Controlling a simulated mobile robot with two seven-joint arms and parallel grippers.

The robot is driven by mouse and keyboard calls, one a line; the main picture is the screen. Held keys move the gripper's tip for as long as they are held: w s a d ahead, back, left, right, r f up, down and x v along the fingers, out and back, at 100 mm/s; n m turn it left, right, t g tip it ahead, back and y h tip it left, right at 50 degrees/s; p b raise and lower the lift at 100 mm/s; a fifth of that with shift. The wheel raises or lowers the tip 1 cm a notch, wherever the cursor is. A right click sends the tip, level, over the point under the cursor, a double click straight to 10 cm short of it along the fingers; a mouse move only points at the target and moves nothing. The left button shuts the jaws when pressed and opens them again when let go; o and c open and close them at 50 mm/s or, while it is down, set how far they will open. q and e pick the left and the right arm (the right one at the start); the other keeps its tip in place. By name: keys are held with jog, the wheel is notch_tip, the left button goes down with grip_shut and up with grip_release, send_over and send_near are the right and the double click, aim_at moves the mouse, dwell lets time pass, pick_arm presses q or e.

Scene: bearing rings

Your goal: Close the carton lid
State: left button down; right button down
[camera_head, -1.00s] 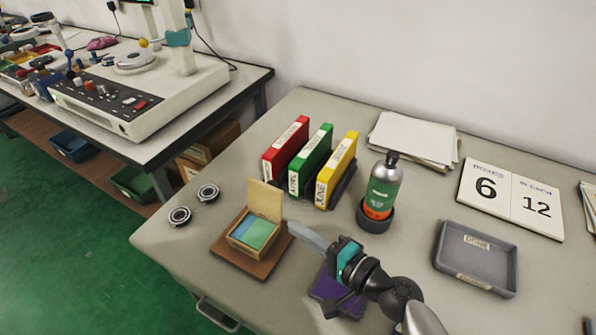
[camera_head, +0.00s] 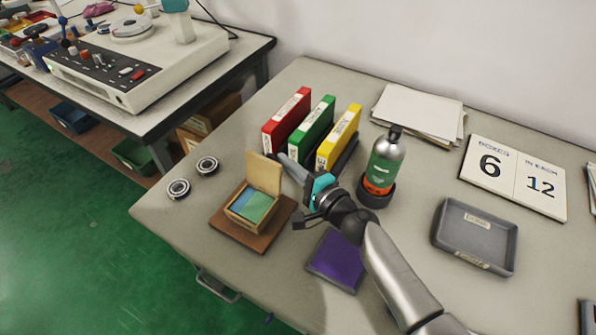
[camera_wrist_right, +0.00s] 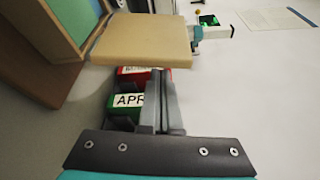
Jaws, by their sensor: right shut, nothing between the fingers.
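The small carton (camera_head: 248,208) stands on a brown wooden board (camera_head: 232,236), with blue and green contents showing inside. Its tan lid (camera_head: 264,174) stands up, open, at the carton's back edge. In the right wrist view the lid (camera_wrist_right: 142,40) reaches across the upper left, beside the open carton (camera_wrist_right: 75,22). My right gripper (camera_head: 284,160) is shut and empty, its tips just right of the lid's upper part; I cannot tell whether they touch it. It also shows in the right wrist view (camera_wrist_right: 162,82). My left gripper is out of view.
Red (camera_head: 287,122), green (camera_head: 312,130) and yellow (camera_head: 339,137) binders stand behind the gripper. A bottle (camera_head: 383,165) stands right of it. A purple pad (camera_head: 336,260) lies in front. Two bearing rings (camera_head: 207,166) lie left of the carton. A grey tray (camera_head: 475,237) is at right.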

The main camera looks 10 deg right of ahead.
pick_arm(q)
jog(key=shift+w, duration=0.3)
pick_arm(e)
jog(key=shift+w+a, duration=0.3)
jog(key=shift+w, duration=0.15)
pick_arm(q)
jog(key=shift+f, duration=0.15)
